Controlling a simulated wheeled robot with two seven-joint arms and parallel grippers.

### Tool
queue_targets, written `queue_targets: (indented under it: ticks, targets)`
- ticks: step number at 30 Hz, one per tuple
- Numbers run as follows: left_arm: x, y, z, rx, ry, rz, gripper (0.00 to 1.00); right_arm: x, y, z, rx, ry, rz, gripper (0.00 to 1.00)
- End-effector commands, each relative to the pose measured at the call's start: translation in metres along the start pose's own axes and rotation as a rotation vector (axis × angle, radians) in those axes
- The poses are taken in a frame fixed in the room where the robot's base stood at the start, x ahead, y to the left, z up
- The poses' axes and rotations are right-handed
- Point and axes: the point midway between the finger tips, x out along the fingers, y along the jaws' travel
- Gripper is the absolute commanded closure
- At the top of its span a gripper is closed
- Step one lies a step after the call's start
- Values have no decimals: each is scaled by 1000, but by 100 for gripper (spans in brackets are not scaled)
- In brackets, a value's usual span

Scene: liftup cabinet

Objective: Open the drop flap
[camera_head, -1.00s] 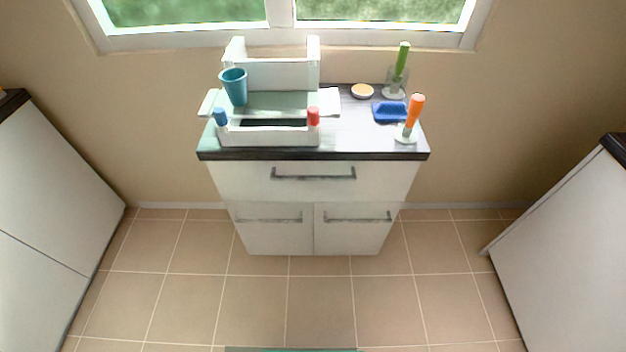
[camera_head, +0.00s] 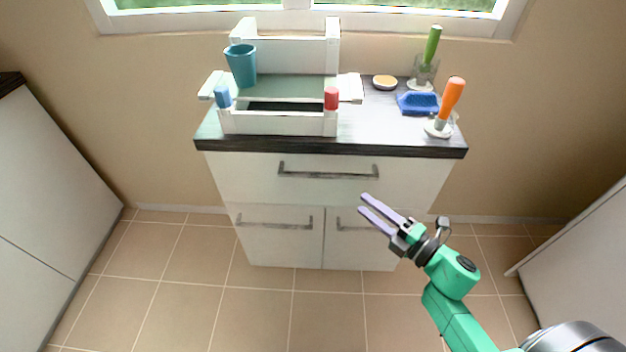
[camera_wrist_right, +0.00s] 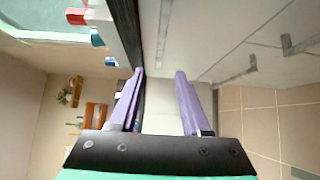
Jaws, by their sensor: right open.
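The white cabinet has a wide upper front panel (camera_head: 250,178) with a dark horizontal bar handle (camera_head: 328,170). It appears closed, and which front is the drop flap is not clear. Two lower doors show bar handles at left (camera_head: 273,224) and right (camera_head: 350,226); the right handle is partly hidden. My right gripper (camera_head: 362,204) is open and empty, its two lilac fingers pointing up and left, in front of the right lower door in the head view. In the right wrist view, the open fingers (camera_wrist_right: 160,73) extend beside the cabinet front (camera_wrist_right: 215,35). My left gripper is out of view.
The dark-edged countertop (camera_head: 330,146) holds a white box (camera_head: 275,122), a teal cup (camera_head: 241,66), a blue object (camera_head: 418,102), and orange-handled (camera_head: 452,98) and green-handled (camera_head: 432,45) tools. Cabinets stand at both sides. The tiled floor (camera_head: 260,310) is clear.

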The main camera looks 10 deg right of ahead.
Motion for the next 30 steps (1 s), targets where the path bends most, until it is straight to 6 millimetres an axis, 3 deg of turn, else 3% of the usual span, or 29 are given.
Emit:
queue_targets:
  ticks: [15,20,27,30]
  targets:
    - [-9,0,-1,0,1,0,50,123,2,3,9,-6,2,52]
    - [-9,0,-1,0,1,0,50,139,1,3,10,-7,-1,52]
    - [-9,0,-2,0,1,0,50,140,0,2,10,-7,-1,52]
    - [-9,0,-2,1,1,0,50,140,0,2,10,-7,-1,91]
